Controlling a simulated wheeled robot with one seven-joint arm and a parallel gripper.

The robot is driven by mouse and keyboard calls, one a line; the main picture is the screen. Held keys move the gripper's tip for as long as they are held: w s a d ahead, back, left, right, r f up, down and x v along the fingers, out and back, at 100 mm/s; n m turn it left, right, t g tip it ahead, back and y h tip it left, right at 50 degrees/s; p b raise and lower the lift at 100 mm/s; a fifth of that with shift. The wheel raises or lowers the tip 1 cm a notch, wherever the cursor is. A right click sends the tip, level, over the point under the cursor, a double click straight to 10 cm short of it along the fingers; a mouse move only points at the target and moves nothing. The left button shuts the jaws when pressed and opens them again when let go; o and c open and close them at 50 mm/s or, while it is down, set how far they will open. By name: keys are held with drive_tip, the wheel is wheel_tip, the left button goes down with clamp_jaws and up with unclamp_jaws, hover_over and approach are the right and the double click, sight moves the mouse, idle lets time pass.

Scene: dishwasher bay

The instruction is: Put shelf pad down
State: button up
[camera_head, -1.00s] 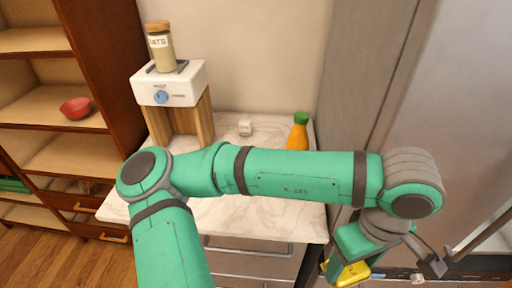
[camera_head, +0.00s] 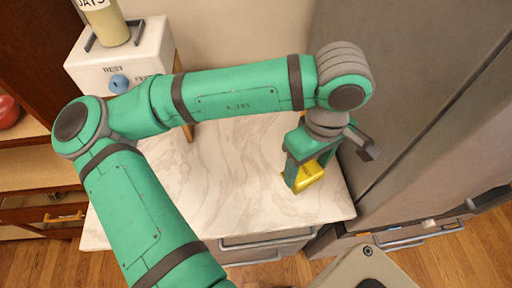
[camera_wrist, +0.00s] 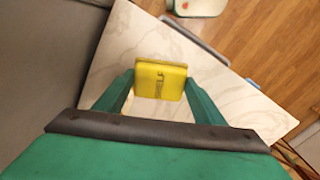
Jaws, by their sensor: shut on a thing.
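A yellow square pad with dark print (camera_wrist: 160,80), which I take to be the shelf pad, is between my gripper's two green fingers in the wrist view. In the head view my gripper (camera_head: 302,172) is shut on the yellow pad (camera_head: 312,174) over the right end of the white marble counter (camera_head: 230,185). The counter also shows beneath the pad in the wrist view (camera_wrist: 215,85). I cannot tell whether the pad touches the counter or hangs just above it.
A white box (camera_head: 120,55) with a blue dial stands at the counter's back left, with a jar (camera_head: 107,22) on top. A grey metal cabinet (camera_head: 405,90) rises close on the right. Drawers with handles (camera_head: 268,240) are below the counter. The counter's middle is bare.

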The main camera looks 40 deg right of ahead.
drive_tip(key=w+a+f, duration=0.1)
drive_tip(key=w+f, duration=0.1)
drive_tip(key=w, duration=0.1)
drive_tip(key=w+a+f, duration=0.2)
drive_tip(key=w+f, duration=0.1)
drive_tip(key=w+a+f, duration=0.1)
drive_tip(key=w+f, duration=0.1)
drive_tip(key=w, duration=0.2)
drive_tip(key=shift+a+f, duration=0.3)
drive_tip(key=shift+f, duration=0.1)
drive_tip(key=shift+w+a+f, duration=0.2)
drive_tip(key=shift+w+f, duration=0.05)
drive_tip(key=shift+f, duration=0.2)
drive_tip(key=shift+w+f, duration=0.1)
drive_tip(key=shift+f, duration=1.6)
drive_tip(key=shift+f, duration=0.1)
drive_tip(key=o, duration=1)
